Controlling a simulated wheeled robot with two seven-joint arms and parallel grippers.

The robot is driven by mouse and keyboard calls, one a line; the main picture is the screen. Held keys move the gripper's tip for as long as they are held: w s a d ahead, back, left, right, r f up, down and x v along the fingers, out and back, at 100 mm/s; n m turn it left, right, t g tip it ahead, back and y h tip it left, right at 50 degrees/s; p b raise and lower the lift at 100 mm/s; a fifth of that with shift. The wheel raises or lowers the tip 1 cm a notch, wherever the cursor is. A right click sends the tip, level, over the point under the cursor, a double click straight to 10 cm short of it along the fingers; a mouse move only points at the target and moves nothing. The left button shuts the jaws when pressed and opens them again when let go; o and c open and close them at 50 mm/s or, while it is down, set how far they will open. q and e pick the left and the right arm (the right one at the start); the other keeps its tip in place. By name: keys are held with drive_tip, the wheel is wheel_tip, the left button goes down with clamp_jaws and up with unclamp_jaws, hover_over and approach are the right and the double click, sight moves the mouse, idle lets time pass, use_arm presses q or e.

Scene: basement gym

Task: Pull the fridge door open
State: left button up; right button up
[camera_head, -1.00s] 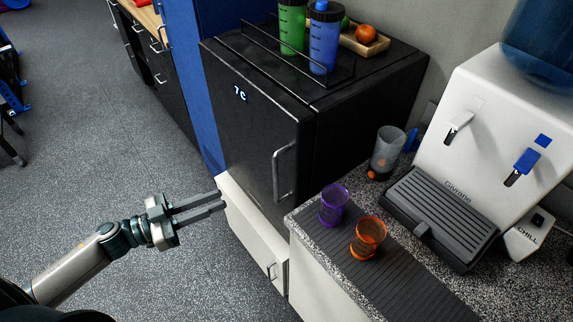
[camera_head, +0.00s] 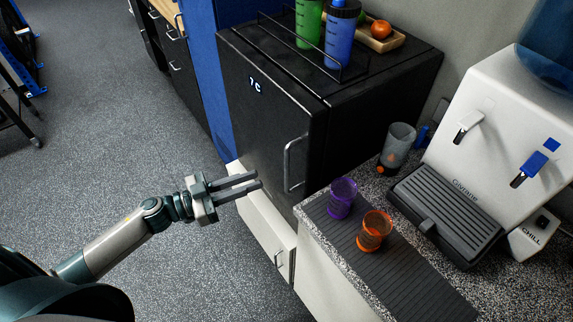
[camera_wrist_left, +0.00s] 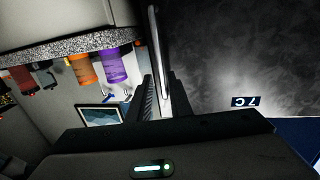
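The black fridge (camera_head: 380,100) stands on a white cabinet with its door (camera_head: 262,125) shut, marked "7C". A vertical metal handle (camera_head: 288,168) is on the door's right side. My left gripper (camera_head: 260,180) is open and empty, a short way left of the handle, its fingers pointing toward it. In the left wrist view the handle (camera_wrist_left: 155,40) lines up between the two fingers (camera_wrist_left: 159,98), with the dark door (camera_wrist_left: 220,50) to its right. I cannot see the right gripper.
A counter right of the fridge holds a purple cup (camera_head: 342,198), an orange cup (camera_head: 374,231) and a white water dispenser (camera_head: 480,150). Green (camera_head: 309,22) and blue (camera_head: 341,38) bottles stand on top of the fridge. The floor (camera_head: 110,130) left of it is clear.

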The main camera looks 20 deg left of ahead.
use_arm(q)
drive_tip(key=shift+p+x, duration=1.55)
drive_tip(key=shift+x, duration=3.85)
drive_tip(key=shift+c, duration=0.4)
clamp_jaws()
